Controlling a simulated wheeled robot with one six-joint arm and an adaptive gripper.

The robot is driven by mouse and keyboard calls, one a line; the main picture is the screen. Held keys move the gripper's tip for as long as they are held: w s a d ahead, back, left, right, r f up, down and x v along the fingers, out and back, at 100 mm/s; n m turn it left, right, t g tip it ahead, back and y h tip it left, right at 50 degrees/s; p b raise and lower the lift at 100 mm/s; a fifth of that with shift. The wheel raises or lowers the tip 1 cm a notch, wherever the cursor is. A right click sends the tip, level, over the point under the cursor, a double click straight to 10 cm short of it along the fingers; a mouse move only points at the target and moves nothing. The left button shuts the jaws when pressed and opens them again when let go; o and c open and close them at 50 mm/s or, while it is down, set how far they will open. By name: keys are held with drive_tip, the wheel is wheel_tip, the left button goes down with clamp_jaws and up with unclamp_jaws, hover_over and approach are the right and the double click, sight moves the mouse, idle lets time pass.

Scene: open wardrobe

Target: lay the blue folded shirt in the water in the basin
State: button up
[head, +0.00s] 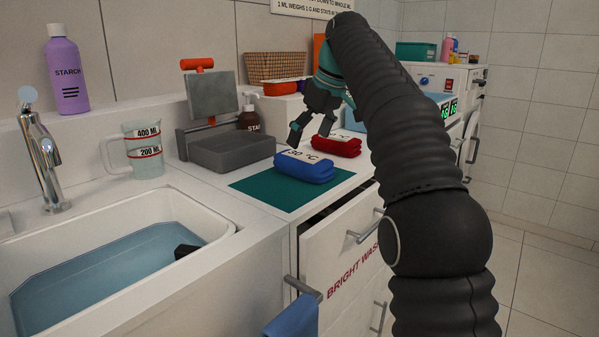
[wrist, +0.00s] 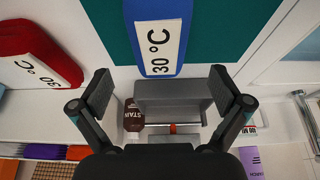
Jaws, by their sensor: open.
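The blue folded shirt (head: 304,166) lies on a green mat (head: 262,189) on the counter, with a "30 °C" label on it. In the wrist view the blue shirt (wrist: 160,40) is at the top centre, ahead of the fingers. My gripper (head: 310,126) is open and empty, above and just behind the shirt in the head view. Its two fingers also show apart in the wrist view (wrist: 158,92). The basin (head: 228,231) is at the lower left, with blue water (head: 100,275) in it. A small dark thing (head: 186,250) shows at the water's right edge.
A red folded shirt (head: 336,146) lies close behind the blue one. A grey tray (head: 232,152) stands to the left, by a measuring jug (head: 144,150) and the tap (head: 45,165). A drawer below (head: 345,245) is slightly open; a blue cloth (head: 292,318) hangs in front.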

sight(305, 157)
drive_tip(key=b+x, duration=0.1)
drive_tip(key=x, duration=0.2)
drive_tip(key=b+x, duration=0.1)
drive_tip(key=x, duration=0.1)
drive_tip(key=shift+s+d+f+b, duration=0.15)
drive_tip(key=shift+f+b, duration=0.15)
drive_tip(key=shift+f, duration=0.2)
drive_tip(key=shift+w+f, duration=0.2)
drive_tip(key=shift+f, duration=0.2)
drive_tip(key=c, duration=1.3)
drive_tip(key=shift+r, duration=0.15)
